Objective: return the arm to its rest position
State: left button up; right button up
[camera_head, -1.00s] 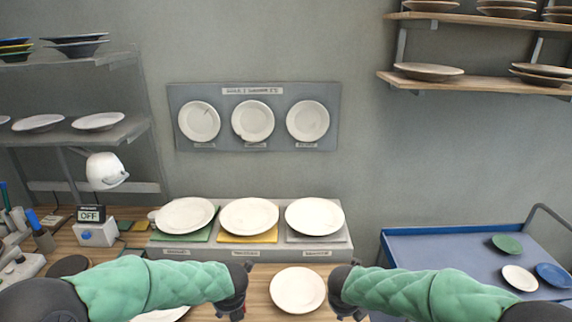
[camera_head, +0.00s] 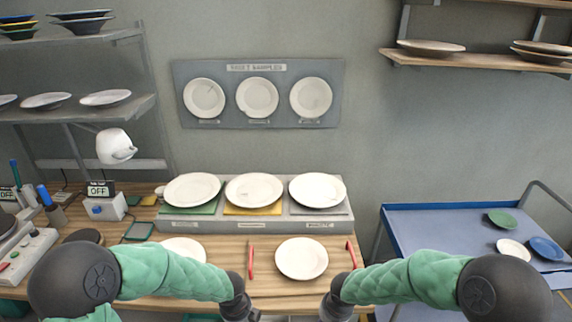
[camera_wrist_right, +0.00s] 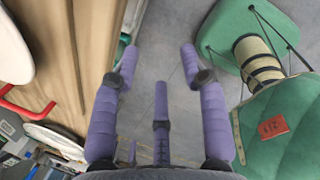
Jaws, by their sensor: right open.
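My right arm's green sleeve crosses the lower right of the head view. My right gripper (camera_head: 338,308) is at the bottom edge there, at the front of the wooden table (camera_head: 290,288). In the right wrist view the right gripper (camera_wrist_right: 158,75) has its purple fingers spread wide with nothing between them, over grey floor beside the table's edge. My left gripper (camera_head: 240,308) is at the bottom of the head view, low at the table front; its fingers are too dark and cut off to read.
A white plate (camera_head: 301,259) lies on the table between two red handles (camera_head: 251,262). Several plates stand on a display block (camera_head: 255,224) behind. A blue cart (camera_head: 440,232) with small plates is at right. Shelves with plates flank the wall.

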pick_arm(q)
jog(key=s+d+f+n+h, duration=0.1)
jog(key=s+f+n, duration=0.8)
jog(key=n, duration=0.6)
jog(key=s+d+f+n+g+h, duration=0.1)
jog(key=s+f+n+h, duration=0.1)
jog(key=s+f+n, duration=0.6)
notch_tip(320, 180, down, 2)
jog(key=n, duration=0.7)
jog(key=shift+s+d+n+h, duration=0.3)
jog(key=shift+s, duration=0.05)
pick_arm(e)
jog(key=s+a+f+m+g+y, duration=0.1)
jog(key=s+f+m, duration=0.8)
jog(key=m, duration=0.6)
jog(key=s+a+f+m+y, duration=0.1)
jog(key=s+f+m+y, duration=0.1)
jog(key=s+f+m, duration=0.7)
jog(key=f+m, duration=0.1)
jog(key=m, duration=0.6)
jog(key=shift+a+m+g, duration=0.2)
jog(key=shift+m+g, duration=0.1)
jog(key=shift+g, duration=0.1)
jog(key=shift+f, duration=0.1)
